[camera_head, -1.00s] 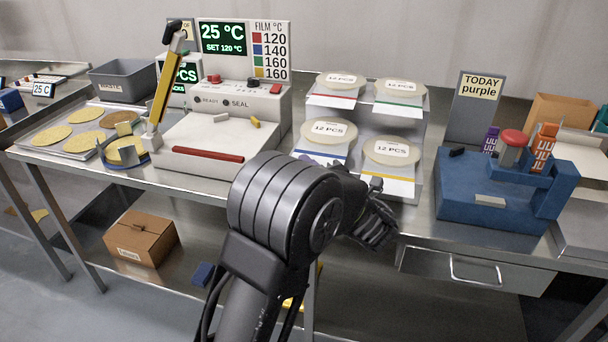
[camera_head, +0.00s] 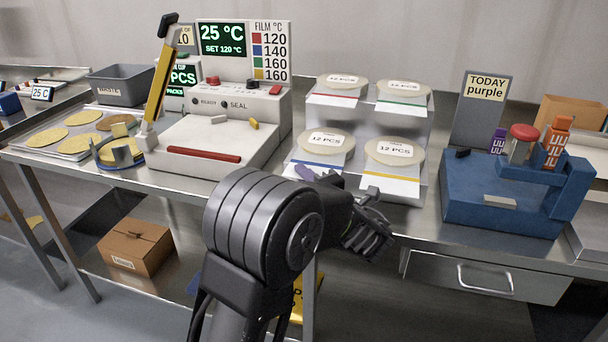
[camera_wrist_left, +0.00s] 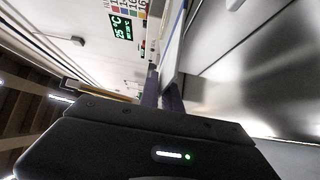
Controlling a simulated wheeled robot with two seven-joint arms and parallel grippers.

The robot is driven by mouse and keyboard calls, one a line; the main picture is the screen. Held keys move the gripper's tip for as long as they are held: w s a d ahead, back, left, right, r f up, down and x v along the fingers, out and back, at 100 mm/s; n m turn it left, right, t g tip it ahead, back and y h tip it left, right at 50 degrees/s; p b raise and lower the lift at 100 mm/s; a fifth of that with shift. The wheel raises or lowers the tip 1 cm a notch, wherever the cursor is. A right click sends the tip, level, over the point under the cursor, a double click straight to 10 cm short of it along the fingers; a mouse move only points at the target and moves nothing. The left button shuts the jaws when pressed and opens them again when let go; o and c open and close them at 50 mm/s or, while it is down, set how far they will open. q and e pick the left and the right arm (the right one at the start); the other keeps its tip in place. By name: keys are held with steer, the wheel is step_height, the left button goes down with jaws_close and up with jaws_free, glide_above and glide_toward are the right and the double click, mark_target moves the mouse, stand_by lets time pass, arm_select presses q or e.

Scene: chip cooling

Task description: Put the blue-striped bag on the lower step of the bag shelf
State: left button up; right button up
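The blue-striped bag (camera_head: 326,143) has a pale round top labelled "12 PCS" and a white front flap with a blue stripe. It is at the left of the lower step of the bag shelf (camera_head: 428,140), level or nearly so; I cannot tell whether its underside touches. My left gripper (camera_head: 318,176) is at its front edge, mostly hidden behind my arm, with a purplish fingertip showing. In the left wrist view its two fingers (camera_wrist_left: 163,97) are close together at the bag's edge (camera_wrist_left: 174,50), and look shut on it. My right gripper is not in view.
A yellow-striped bag (camera_head: 394,153) sits close on the right. Red-striped (camera_head: 342,86) and green-striped (camera_head: 403,94) bags are on the upper step. The sealer (camera_head: 215,140) stands left of the shelf, a blue fixture (camera_head: 490,195) right.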

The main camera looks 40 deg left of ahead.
arm_select(q)
steer(key=o, duration=0.3)
steer(key=shift+o, duration=0.2)
steer(key=shift+r, duration=0.1)
steer(key=shift+d+r, duration=0.1)
steer(key=shift+d, duration=0.05)
steer(key=p+v, duration=0.1)
steer(key=v, duration=1)
steer(key=shift+s+d+p, duration=0.2)
steer(key=shift+d+p, duration=0.15)
